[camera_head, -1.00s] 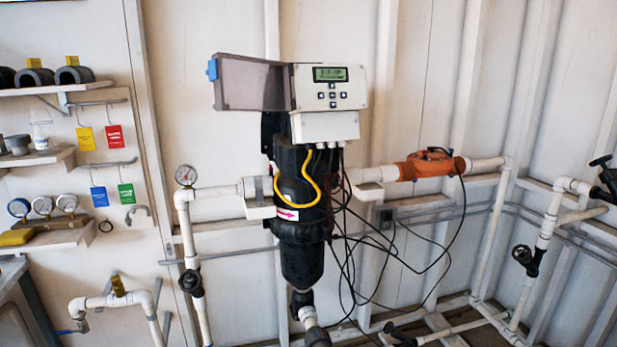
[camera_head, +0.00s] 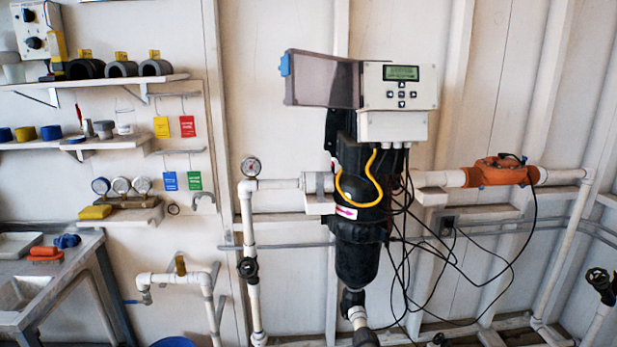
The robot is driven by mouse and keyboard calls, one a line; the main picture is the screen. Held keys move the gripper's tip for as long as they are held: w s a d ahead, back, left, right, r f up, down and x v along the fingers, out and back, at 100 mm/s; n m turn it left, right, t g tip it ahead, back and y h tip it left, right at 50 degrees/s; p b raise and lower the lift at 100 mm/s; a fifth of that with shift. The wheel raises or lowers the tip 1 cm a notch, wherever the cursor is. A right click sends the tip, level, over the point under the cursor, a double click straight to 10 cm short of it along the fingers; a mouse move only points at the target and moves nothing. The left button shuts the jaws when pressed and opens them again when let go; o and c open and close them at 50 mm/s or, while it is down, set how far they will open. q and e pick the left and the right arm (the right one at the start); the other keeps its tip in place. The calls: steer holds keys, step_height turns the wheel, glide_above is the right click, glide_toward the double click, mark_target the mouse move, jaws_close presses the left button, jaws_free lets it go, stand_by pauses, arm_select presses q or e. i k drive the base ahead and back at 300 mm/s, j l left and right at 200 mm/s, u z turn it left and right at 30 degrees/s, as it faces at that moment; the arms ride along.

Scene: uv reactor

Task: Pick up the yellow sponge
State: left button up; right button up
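The yellow sponge (camera_head: 95,212) is a small flat block in the left part of the head view. It lies at the left end of the lowest wall shelf (camera_head: 150,214), in front of a row of round gauges (camera_head: 120,186). It is fully visible and nothing touches it from above. Neither of my grippers is in view.
A bench with a sink (camera_head: 18,292) stands at the lower left, with an orange brush-like item (camera_head: 45,254) and a blue item (camera_head: 66,241) on it. White pipes (camera_head: 250,215) and a black reactor vessel (camera_head: 360,255) stand right of the shelf. A blue bucket (camera_head: 173,342) shows at the bottom edge.

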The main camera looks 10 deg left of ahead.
mark_target(95, 211)
steer(key=u, duration=1.55)
steer(key=j+z, duration=0.1)
steer(key=z, duration=2.6)
steer(key=j+u, duration=0.1)
steer(key=u, duration=2.6)
